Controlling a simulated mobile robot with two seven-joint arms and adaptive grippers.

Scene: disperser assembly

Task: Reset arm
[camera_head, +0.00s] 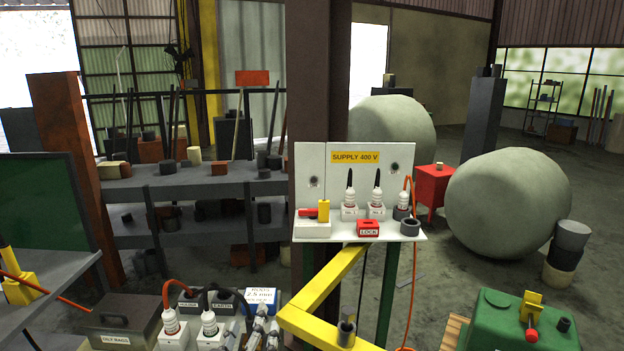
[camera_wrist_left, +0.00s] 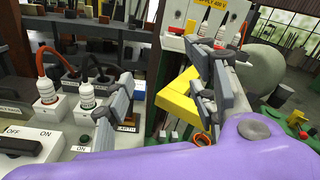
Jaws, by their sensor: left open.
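My left gripper (camera_head: 262,326) is low in the head view, beside the white plugs and left of the yellow frame (camera_head: 312,305). In the left wrist view its two grey fingers (camera_wrist_left: 162,82) are spread wide, with nothing held between them. A purple arm part of mine fills the bottom of that view. My right gripper is in neither view.
A white plug with a red cable (camera_head: 171,330) and another white plug (camera_head: 210,325) stand close left of the gripper. A supply panel (camera_head: 318,160) with a red lock block (camera_head: 368,228) stands behind. A grey box (camera_head: 118,318) is left; a green box (camera_head: 505,325) is right.

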